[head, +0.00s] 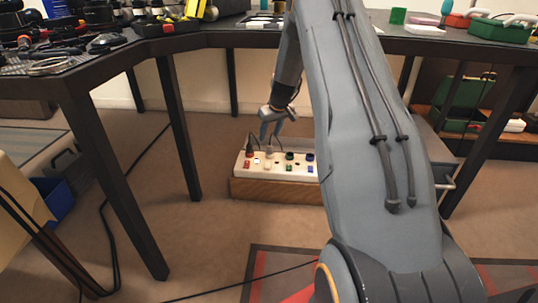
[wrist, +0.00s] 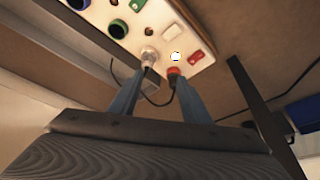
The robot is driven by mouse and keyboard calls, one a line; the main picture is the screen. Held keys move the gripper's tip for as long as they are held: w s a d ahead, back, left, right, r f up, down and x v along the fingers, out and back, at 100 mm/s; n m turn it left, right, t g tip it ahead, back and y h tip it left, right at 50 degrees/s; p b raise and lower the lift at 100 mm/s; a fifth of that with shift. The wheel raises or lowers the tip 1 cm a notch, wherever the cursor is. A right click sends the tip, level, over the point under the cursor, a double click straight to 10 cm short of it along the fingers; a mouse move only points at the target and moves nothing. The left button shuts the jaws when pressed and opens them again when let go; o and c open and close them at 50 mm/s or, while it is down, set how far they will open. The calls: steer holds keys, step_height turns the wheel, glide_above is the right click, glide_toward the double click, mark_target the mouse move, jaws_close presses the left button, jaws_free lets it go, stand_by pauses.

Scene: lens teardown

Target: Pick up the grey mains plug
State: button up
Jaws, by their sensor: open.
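The grey mains plug (wrist: 148,56) sits in the white socket strip (wrist: 122,15). In the head view the grey plug (head: 268,149) is small and close below my gripper (head: 272,134), which points down at the strip (head: 272,178). In the wrist view my gripper (wrist: 161,76) is open. Its left fingertip overlaps the base of the grey plug, and its right fingertip is close to a dark plug with a red part (wrist: 174,73). I cannot tell whether either finger touches a plug. Nothing is held.
The strip rests on a wooden block (head: 250,189) on the floor, under the black table (head: 75,75). Table legs (head: 178,130) stand on the left. Black cables (head: 108,215) run across the floor. Red, green and blue fittings (wrist: 118,28) lie along the strip.

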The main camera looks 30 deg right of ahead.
mark_target(270, 145)
steer(key=w+d+f+b, duration=0.1)
steer(key=f, duration=0.2)
steer(key=w+f+b, duration=0.2)
steer(key=f, duration=0.1)
steer(key=w+d+f+b, duration=0.1)
steer(key=f+b, duration=0.1)
steer(key=f, duration=0.1)
steer(key=shift+w+d+f, duration=0.1)
steer(key=shift+w+d, duration=0.2)
steer(key=shift+w, duration=0.05)
steer(key=shift+c, duration=0.4)
jaws_close()
